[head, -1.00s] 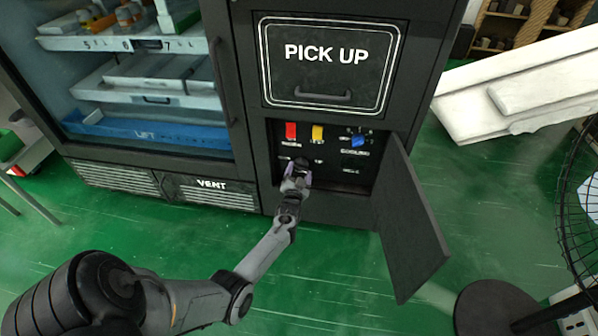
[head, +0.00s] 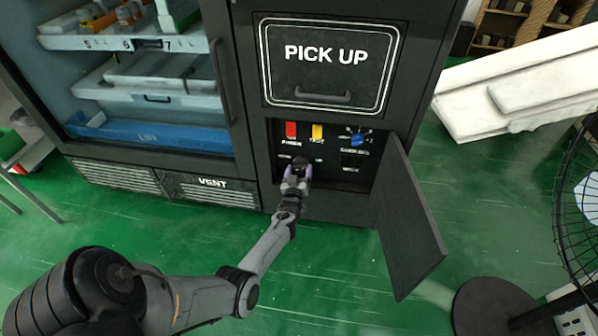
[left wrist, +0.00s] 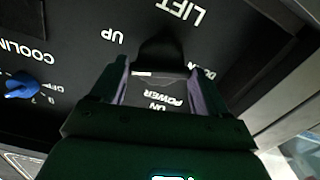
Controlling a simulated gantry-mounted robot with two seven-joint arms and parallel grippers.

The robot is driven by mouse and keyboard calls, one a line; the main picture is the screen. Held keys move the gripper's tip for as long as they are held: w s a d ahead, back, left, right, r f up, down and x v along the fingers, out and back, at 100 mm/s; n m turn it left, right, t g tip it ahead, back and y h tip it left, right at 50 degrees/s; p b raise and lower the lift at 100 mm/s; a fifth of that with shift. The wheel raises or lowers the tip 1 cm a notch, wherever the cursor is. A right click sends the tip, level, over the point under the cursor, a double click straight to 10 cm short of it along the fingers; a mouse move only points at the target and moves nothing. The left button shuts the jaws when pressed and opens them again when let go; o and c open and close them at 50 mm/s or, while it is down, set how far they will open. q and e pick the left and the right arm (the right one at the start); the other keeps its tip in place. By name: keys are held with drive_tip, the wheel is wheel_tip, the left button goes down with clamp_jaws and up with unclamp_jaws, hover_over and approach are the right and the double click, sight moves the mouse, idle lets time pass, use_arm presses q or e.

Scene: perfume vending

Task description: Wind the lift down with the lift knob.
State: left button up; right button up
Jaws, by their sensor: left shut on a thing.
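The lift knob (left wrist: 165,48) is a black knob on the control panel, under the white LIFT lettering and between the UP and DOWN marks in the left wrist view. My left gripper (left wrist: 160,75) is closed around it, one finger on each side. In the head view my left gripper (head: 299,170) reaches into the open control compartment and hides the knob. The lift (head: 150,135) is a blue platform low behind the vending machine's glass, below the shelves. My right gripper is not in view.
On the panel are a red switch (head: 291,130), a yellow switch (head: 317,132) and a blue cooling knob (head: 358,140). The compartment door (head: 410,220) hangs open to the right. A black fan (head: 575,220) stands at the far right. Green floor is clear in front.

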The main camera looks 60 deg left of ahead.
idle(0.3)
use_arm(q)
drive_tip(key=o, duration=1)
drive_tip(key=shift+o, duration=0.2)
drive_tip(key=shift+s+d+r+p, duration=0.1)
drive_tip(key=shift+s+d+p, duration=0.25)
drive_tip(key=shift+p, duration=0.1)
drive_tip(key=p+v, duration=0.5)
drive_tip(key=v, duration=0.4)
drive_tip(key=shift+s+d, duration=0.25)
drive_tip(key=shift+d, duration=0.1)
